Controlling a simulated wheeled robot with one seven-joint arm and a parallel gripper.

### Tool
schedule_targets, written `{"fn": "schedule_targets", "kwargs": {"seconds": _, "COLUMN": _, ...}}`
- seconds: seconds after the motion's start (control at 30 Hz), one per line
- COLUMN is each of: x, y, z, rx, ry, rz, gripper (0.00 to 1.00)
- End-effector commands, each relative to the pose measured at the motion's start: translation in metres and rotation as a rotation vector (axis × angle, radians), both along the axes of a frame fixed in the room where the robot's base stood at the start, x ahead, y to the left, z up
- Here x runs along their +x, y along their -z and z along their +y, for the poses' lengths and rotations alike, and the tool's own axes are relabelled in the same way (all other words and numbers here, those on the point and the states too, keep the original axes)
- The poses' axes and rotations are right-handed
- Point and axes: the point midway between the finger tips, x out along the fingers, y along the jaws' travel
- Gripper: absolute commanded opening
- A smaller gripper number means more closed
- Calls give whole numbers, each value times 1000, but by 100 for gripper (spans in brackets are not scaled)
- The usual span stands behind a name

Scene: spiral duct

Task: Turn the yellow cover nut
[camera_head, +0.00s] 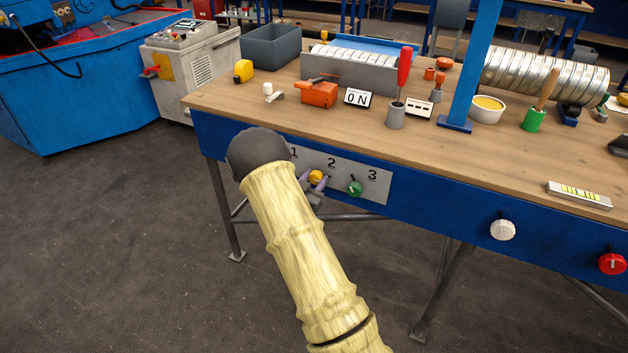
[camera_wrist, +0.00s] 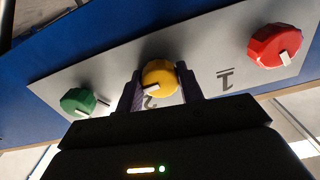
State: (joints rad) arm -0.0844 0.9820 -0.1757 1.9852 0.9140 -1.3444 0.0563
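In the head view the yellow nut (camera_head: 316,176) is partly hidden by my gripper (camera_head: 313,181). My gripper's purple fingers (camera_wrist: 161,88) stand on both sides of the nut in the wrist view. No clear gap shows between the fingers and the nut, so they appear closed on it. The pointer slants down to the left in the wrist view.
A green knob (camera_wrist: 78,102) and a red knob (camera_wrist: 276,46) flank the nut on the same panel, with free space between. The wooden bench top (camera_head: 250,112) overhangs above the panel and carries tools and ducts. The floor (camera_head: 110,240) at left is clear.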

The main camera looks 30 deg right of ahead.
Motion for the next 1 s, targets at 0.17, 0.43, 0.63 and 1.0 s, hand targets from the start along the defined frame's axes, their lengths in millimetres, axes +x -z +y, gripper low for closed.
{"fn": "schedule_targets", "kwargs": {"seconds": 0.17, "x": 0, "y": 0, "z": 0, "rx": -1, "ry": 0, "rz": 1, "gripper": 15}}
{"fn": "schedule_targets", "kwargs": {"seconds": 0.43, "x": 0, "y": 0, "z": 1, "rx": -23, "ry": -1, "rz": 29, "gripper": 15}}
{"fn": "schedule_targets", "kwargs": {"seconds": 0.63, "x": 0, "y": -1, "z": 1, "rx": -78, "ry": -1, "rz": 99, "gripper": 15}}
{"fn": "schedule_targets", "kwargs": {"seconds": 1.0, "x": 0, "y": -2, "z": 2, "rx": -261, "ry": -3, "rz": 336, "gripper": 15}}
